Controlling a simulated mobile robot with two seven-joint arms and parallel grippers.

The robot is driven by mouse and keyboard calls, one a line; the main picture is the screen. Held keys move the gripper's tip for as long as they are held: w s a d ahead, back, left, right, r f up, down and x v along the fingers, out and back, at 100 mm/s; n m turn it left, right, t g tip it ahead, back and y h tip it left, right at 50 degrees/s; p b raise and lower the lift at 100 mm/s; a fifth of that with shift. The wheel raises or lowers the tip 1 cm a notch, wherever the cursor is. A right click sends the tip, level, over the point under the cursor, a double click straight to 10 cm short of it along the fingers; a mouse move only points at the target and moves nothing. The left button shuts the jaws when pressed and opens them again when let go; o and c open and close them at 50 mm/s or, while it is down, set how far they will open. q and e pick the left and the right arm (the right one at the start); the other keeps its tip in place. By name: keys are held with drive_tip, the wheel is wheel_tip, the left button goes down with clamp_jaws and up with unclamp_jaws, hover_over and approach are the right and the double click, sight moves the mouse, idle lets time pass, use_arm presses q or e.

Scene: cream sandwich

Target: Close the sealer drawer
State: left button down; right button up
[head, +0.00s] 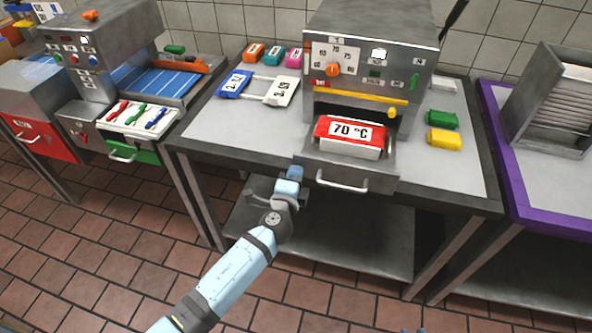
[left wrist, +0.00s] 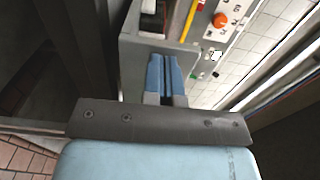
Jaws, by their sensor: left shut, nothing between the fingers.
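The sealer (head: 372,60) is a steel machine with an orange knob on the middle table. Its drawer (head: 385,173) is pulled out at the front, with a silver handle (head: 342,183) on its face. A red and white block marked 70 °C (head: 350,134) sits in the drawer. My left gripper (head: 296,172) is shut and empty, close to the left front corner of the drawer; I cannot tell whether it touches. In the left wrist view the shut fingers (left wrist: 162,75) lie in front of the grey drawer wall (left wrist: 130,75). My right gripper is not in view.
Blue and white cartridges (head: 258,87) lie left of the sealer. Green (head: 441,120) and yellow (head: 444,139) blocks lie to its right. Another machine (head: 105,45) stands at the left, and a purple-edged table (head: 512,190) with a steel rack (head: 553,100) at the right.

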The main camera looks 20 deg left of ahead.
use_arm(q)
drive_tip(key=shift+w, duration=0.25)
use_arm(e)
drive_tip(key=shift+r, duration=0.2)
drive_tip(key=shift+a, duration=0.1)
